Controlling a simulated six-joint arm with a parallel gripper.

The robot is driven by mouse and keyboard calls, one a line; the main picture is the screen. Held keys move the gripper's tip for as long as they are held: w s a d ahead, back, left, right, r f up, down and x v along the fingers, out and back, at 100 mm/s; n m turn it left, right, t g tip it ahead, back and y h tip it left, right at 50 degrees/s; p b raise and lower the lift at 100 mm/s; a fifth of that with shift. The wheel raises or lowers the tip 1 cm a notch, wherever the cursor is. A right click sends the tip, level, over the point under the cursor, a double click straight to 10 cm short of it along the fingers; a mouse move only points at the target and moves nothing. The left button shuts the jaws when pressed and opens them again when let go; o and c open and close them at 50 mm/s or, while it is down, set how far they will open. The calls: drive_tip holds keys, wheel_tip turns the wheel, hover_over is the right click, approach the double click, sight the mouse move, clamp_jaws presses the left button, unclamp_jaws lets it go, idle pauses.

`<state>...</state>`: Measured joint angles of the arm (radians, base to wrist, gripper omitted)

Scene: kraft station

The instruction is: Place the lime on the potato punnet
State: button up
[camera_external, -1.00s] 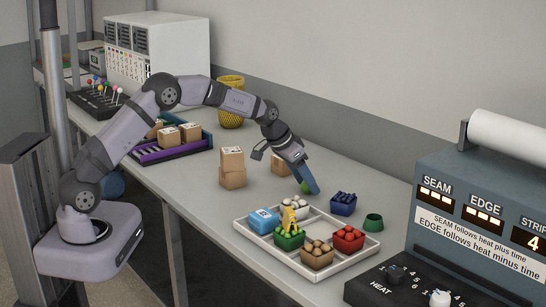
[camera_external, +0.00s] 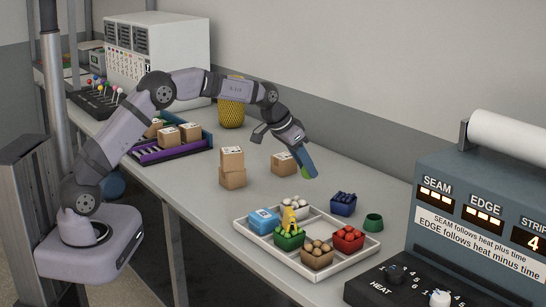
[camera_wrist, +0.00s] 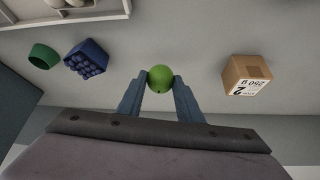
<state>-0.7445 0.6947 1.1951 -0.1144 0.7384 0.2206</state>
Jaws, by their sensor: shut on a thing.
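The green lime (camera_wrist: 160,77) is between the fingertips of my gripper (camera_wrist: 160,88) in the wrist view, and the blue fingers are shut on it. In the external view my gripper (camera_external: 311,174) holds the lime above the table, behind the white tray, and the fingers mostly hide it. The potato punnet (camera_external: 317,256), a brown punnet with round tan potatoes, sits in the front compartment of the white tray (camera_external: 285,265). My gripper is up and behind it, apart from it.
The tray also holds a red punnet (camera_external: 348,238), a green punnet (camera_external: 289,238) with a yellow item on it, a blue box (camera_external: 264,221) and a pale-filled punnet (camera_external: 295,202). A blue punnet (camera_external: 343,204) and an empty green cup (camera_external: 373,222) stand behind the tray. Cardboard boxes (camera_external: 232,168) stand left.

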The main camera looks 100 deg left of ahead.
drive_tip(key=shift+r, duration=2.7)
drive_tip(key=shift+w+d, duration=0.1)
